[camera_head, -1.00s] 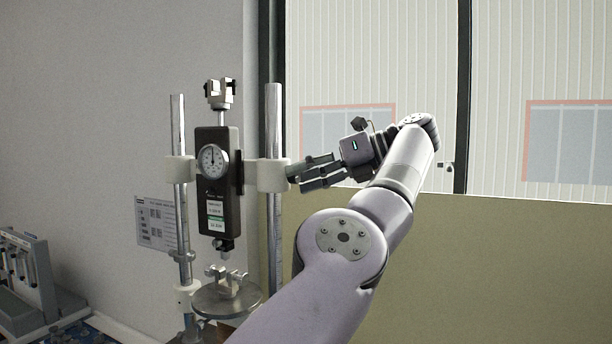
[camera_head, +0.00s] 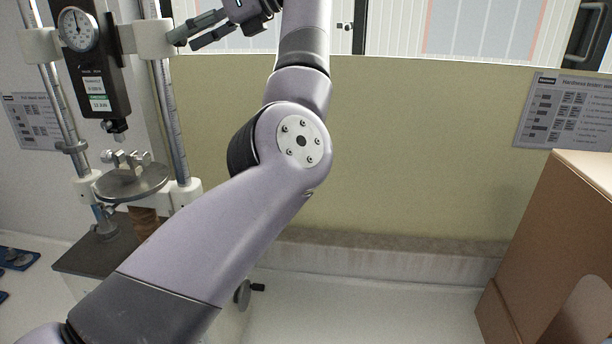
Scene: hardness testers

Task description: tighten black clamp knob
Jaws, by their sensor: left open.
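The hardness tester, a dark gauge body (camera_head: 93,75) with a round dial, stands between two metal columns at the left. A white clamp block (camera_head: 153,39) sits on its right column. My left gripper (camera_head: 183,42) is open and empty, with its fingertips at the right side of this block. I cannot tell whether they touch it. I make out no black knob at the block; the fingers may hide it. Low behind my left arm, a small black knob (camera_head: 258,287) sticks out from a grey round wheel (camera_head: 242,294). My right gripper is not in view.
A round metal plate (camera_head: 131,183) with a small fixture stands below the gauge. A brown box (camera_head: 560,240) is at the right, below a posted sheet (camera_head: 566,112). The white bench top (camera_head: 370,312) between my arm and the box is clear.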

